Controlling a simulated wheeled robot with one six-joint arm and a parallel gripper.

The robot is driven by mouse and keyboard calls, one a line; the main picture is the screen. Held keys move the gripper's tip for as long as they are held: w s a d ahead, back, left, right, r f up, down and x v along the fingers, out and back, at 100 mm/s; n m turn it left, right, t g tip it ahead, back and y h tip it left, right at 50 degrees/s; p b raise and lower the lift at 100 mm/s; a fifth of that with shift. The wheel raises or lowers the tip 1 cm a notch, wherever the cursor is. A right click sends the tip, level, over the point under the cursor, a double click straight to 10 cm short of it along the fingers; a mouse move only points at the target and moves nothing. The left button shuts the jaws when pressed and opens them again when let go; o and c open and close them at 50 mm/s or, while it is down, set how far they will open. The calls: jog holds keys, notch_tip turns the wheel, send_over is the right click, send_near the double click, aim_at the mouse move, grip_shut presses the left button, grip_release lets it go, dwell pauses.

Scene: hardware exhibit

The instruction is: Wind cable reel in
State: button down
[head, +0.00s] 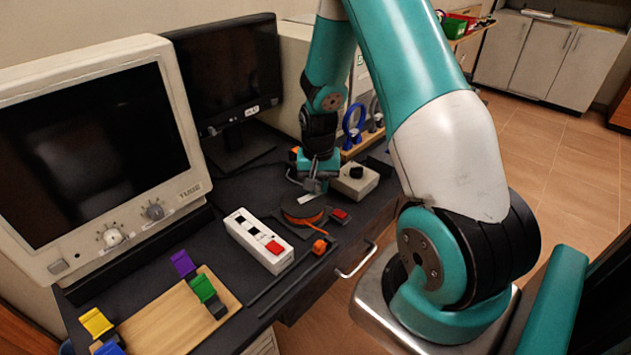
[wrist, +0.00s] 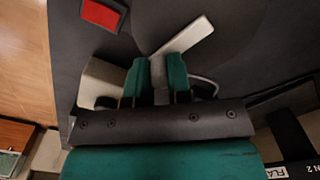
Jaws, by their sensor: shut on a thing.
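The cable reel (head: 303,212) is a dark disc with orange cable wound on it, lying on the dark desk. A pale crank bar (head: 307,199) lies across its top; it also shows in the wrist view (wrist: 186,36), running up and to the right from my fingertips. My gripper (head: 314,187) is over the far side of the reel. An orange cable end (head: 319,247) lies in front of the reel.
A red block (head: 339,214) sits right of the reel, also in the wrist view (wrist: 103,14). A white switch box (head: 259,240) stands left. A beige box with a black knob (head: 355,180) is behind right. Monitors (head: 228,75) stand along the back.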

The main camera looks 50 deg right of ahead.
jog(key=shift+s+m, duration=0.25)
jog(key=shift+m, duration=0.45)
jog(key=c, duration=1.1)
grip_release()
jog(key=shift+o, duration=0.2)
jog(key=shift+r, duration=0.1)
notch_tip(320, 180, up, 17)
jog(key=shift+r, duration=0.15)
jog(key=shift+a, duration=0.1)
